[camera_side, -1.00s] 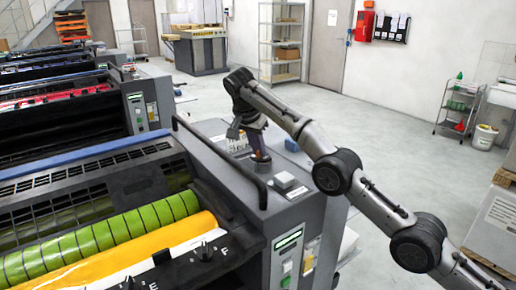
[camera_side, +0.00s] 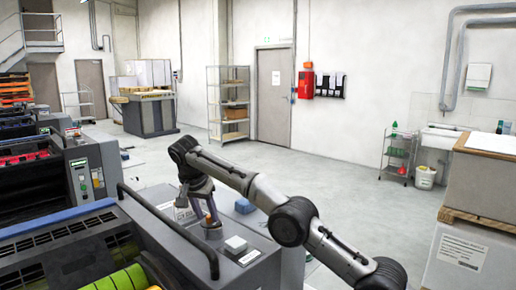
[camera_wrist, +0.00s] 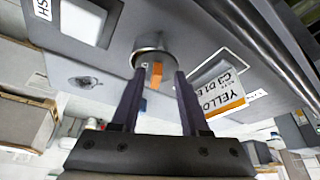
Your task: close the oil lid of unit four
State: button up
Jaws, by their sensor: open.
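The near unit's grey end housing (camera_side: 150,200) carries a short grey metal cylinder (camera_side: 212,231) with orange on it. In the wrist view it shows as a round metal fitting (camera_wrist: 153,52) with an orange piece (camera_wrist: 156,75). My gripper (camera_side: 205,208) stands over this fitting, fingers pointing down. In the wrist view my gripper (camera_wrist: 157,88) is open, with one dark finger on each side of the orange piece. I cannot tell whether the fingers touch it. A lid is not clearly distinguishable, and no unit number is readable.
A white card with "YELLO" lettering (camera_wrist: 222,98) is beside the right finger. A black rail (camera_side: 170,228) runs along the near unit. Open floor (camera_side: 300,180) extends behind.

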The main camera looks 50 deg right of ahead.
jog(key=n+t+y, duration=0.1)
jog(key=n, duration=0.3)
jog(key=shift+a, duration=0.1)
jog(key=n, duration=0.1)
jog(key=n+y, duration=0.1)
jog(key=n, duration=0.1)
jog(key=n+t, duration=0.1)
jog(key=shift+w+a+n+y, duration=0.25)
jog(key=shift+a+n+y, duration=0.05)
jog(key=shift+n, duration=0.1)
jog(key=n, duration=0.1)
jog(key=n+y, duration=0.1)
jog(key=n, duration=0.2)
jog(key=shift+w+a+f+y, duration=0.1)
jog(key=shift+a+y, duration=0.2)
jog(key=n, duration=0.1)
jog(key=n+y, duration=0.1)
jog(key=n, duration=0.2)
jog(key=shift+a+y, duration=0.3)
jog(key=s+d+r+t, duration=0.1)
jog(key=s+r, duration=0.3)
jog(key=r, duration=0.6)
jog(key=s+d+r, duration=0.1)
jog(key=s+r, duration=0.3)
jog(key=r, duration=0.5)
jog(key=s+r, duration=0.3)
jog(key=s, duration=0.4)
jog(key=s+d+r+t, duration=0.1)
jog(key=s+r, duration=0.2)
jog(key=s, duration=0.4)
